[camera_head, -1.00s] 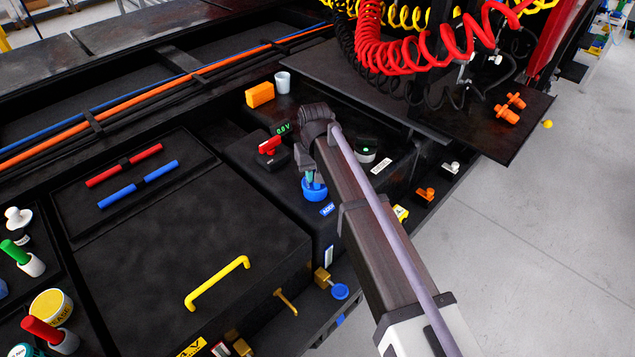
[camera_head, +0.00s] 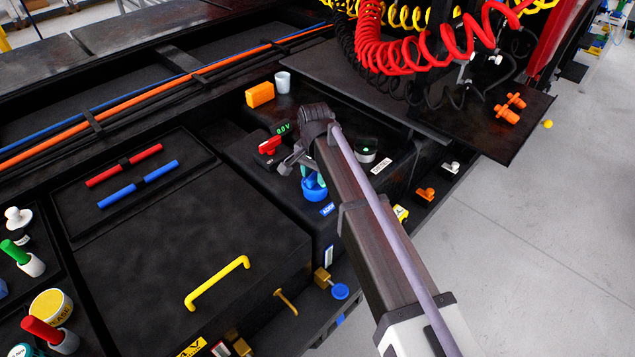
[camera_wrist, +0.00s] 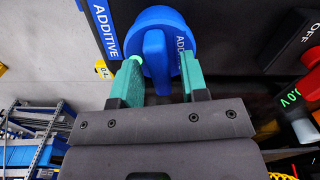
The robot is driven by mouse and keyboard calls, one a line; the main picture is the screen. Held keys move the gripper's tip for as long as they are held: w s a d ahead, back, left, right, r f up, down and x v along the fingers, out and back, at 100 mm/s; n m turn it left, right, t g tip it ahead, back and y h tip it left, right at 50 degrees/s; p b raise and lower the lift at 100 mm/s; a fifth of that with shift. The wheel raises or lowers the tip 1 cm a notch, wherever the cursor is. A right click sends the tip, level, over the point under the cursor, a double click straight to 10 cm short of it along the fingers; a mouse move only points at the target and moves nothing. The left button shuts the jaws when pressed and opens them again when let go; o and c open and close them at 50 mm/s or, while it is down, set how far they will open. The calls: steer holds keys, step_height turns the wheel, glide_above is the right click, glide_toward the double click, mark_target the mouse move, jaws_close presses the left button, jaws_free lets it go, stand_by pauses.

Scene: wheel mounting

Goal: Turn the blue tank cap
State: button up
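The blue tank cap (camera_head: 314,192) sits on the black tank in the head view, beside an ADDITIVE label. In the wrist view the cap (camera_wrist: 158,22) fills the top middle, with its raised grip ridge pointing toward my gripper. My gripper (camera_wrist: 162,68) has its two teal fingers on either side of that ridge. The left finger is very close to the ridge, and a gap shows between the ridge and the right finger. In the head view my gripper (camera_head: 313,179) is over the cap and partly hides it.
A red knob (camera_head: 269,146) and a voltage display (camera_head: 283,128) are just left of my wrist. A yellow handle (camera_head: 218,283) rises from the cover at lower left. Red coiled hose (camera_head: 400,45) hangs at the back.

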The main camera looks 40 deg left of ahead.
mark_target(315, 174)
steer(key=shift+o, duration=0.6)
step_height(315, 174, up, 11)
steer(key=p, duration=1)
steer(key=shift+p, duration=0.4)
steer(key=shift+f, duration=0.1)
steer(key=s+d+f+b, duration=0.1)
steer(key=d+f+b, duration=0.2)
steer(key=d, duration=1.5)
steer(key=s+d+f+b, duration=0.1)
steer(key=d+f+b, duration=0.2)
steer(key=d, duration=1.6)
steer(key=s+d+f+b, duration=0.1)
steer(key=d+f+b, duration=0.3)
steer(key=d, duration=1.5)
steer(key=shift+s+d, duration=0.2)
steer(key=shift+s, duration=0.15)
